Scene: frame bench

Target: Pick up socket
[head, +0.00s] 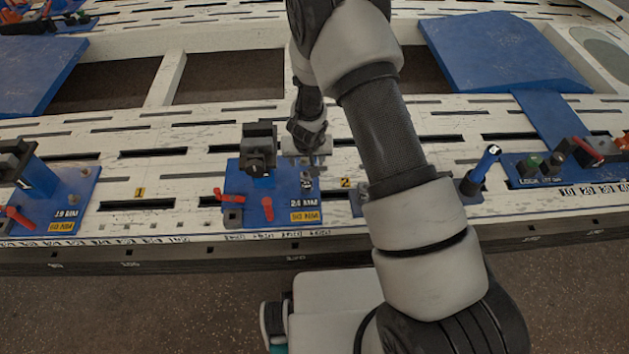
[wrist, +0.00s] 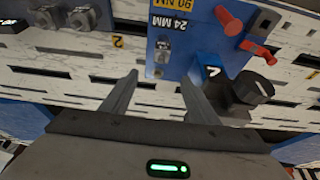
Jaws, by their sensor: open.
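A small grey round part (wrist: 163,48), which looks like a socket, stands on the blue 24 MM plate (wrist: 166,65) between and beyond my fingertips in the wrist view. Two larger grey socket-like parts (wrist: 82,18) sit at the top left of that view; I cannot tell which part is the task's socket.
A black-topped blue post (head: 260,150) stands on the plate close left of my gripper, with a red handle (head: 228,196) in front. Blue fixtures stand left (head: 55,205) and right (head: 535,172).

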